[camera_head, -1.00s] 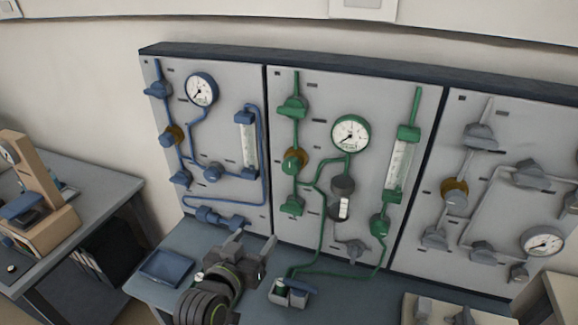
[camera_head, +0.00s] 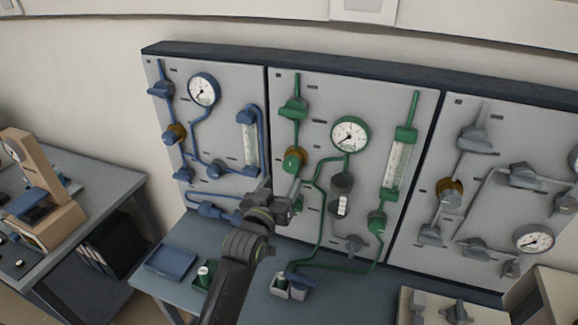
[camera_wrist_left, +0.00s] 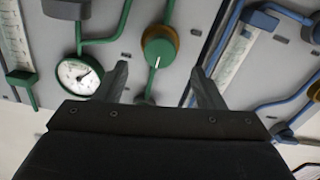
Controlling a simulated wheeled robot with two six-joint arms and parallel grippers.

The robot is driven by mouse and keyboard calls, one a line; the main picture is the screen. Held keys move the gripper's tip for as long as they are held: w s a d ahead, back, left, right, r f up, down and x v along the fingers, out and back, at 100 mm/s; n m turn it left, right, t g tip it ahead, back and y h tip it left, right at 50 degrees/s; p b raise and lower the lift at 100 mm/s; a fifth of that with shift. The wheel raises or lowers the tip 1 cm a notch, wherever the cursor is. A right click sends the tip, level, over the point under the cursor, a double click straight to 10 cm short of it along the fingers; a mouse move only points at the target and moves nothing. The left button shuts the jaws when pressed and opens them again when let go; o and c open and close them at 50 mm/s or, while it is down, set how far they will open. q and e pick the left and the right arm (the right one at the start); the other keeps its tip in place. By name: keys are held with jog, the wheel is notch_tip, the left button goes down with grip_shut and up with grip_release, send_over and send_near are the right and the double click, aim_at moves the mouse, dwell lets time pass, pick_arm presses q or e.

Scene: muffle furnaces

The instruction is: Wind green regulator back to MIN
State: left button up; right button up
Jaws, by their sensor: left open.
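The green regulator is a round green knob (camera_head: 294,160) with a brass ring, on the left of the middle panel. In the left wrist view the knob (camera_wrist_left: 158,50) shows a pale pointer line on its face. The green gauge (camera_head: 350,134) is to its right, and it also shows in the left wrist view (camera_wrist_left: 78,76). My left gripper (camera_head: 284,194) is open and empty, just below the regulator. In the wrist view the knob lies ahead of and between the two fingertips (camera_wrist_left: 160,72), with no visible contact. My right gripper is not in view.
Green valves sit above (camera_head: 293,108) and right (camera_head: 377,222) of the regulator, with green pipes (camera_head: 318,215) between. The blue panel (camera_head: 228,92) is left and the grey panel (camera_head: 505,140) right. A blue tray (camera_head: 170,259) and a green-and-white piece (camera_head: 204,275) are on the bench.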

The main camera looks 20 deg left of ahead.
aim_at(290, 168)
pick_arm(q)
jog(key=shift+w+d+p, duration=0.1)
jog(key=shift+w+p, duration=0.55)
jog(key=shift+w, duration=2.75)
jog(key=c, duration=1)
